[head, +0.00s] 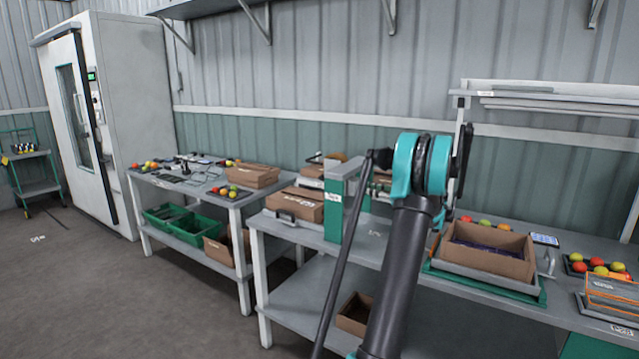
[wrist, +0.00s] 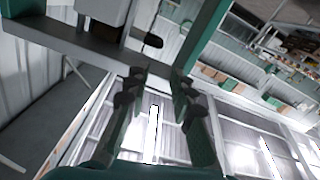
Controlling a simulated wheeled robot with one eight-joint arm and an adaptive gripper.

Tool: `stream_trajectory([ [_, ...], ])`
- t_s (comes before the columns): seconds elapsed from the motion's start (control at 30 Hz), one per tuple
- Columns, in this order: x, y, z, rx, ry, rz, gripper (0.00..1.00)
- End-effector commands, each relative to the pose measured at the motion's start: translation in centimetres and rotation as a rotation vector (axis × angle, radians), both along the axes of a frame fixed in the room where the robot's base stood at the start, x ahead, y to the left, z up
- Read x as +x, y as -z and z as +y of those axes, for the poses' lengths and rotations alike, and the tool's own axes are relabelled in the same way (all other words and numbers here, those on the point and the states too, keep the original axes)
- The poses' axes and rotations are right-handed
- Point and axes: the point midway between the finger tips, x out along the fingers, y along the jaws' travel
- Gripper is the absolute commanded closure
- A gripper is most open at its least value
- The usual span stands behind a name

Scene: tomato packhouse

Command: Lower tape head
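The taping machine shows in the head view as a green and white upright (head: 335,208) on the middle bench, just left of my arm. My arm covers much of it, and I cannot make out how high the tape head sits. In the wrist view, a green post (wrist: 203,38) and a grey beam (wrist: 68,47) of a frame stand close ahead. A small dark knob-like piece (wrist: 153,41) is just beyond my fingertips, apart from them. My gripper (wrist: 157,80) is open, with nothing visible between its fingers. It is hidden in the head view.
A closed carton (head: 296,204) lies left of the machine. An open carton (head: 487,250) sits on a green-edged tray to the right. A left table (head: 190,183) holds tools. The floor at left is clear.

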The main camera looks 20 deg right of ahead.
Motion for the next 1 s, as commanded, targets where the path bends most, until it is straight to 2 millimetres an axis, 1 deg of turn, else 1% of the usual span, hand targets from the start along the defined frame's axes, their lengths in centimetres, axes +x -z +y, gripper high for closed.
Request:
stream_trajectory([
  [0.17,1.5,0.0,1.2,-0.001,-0.002,-0.002,0.76],
  [0.8,11.1,0.0,8.8,0.0,-0.003,0.0,0.76],
  [1.0,13.0,0.0,10.2,0.001,-0.001,0.001,0.76],
])
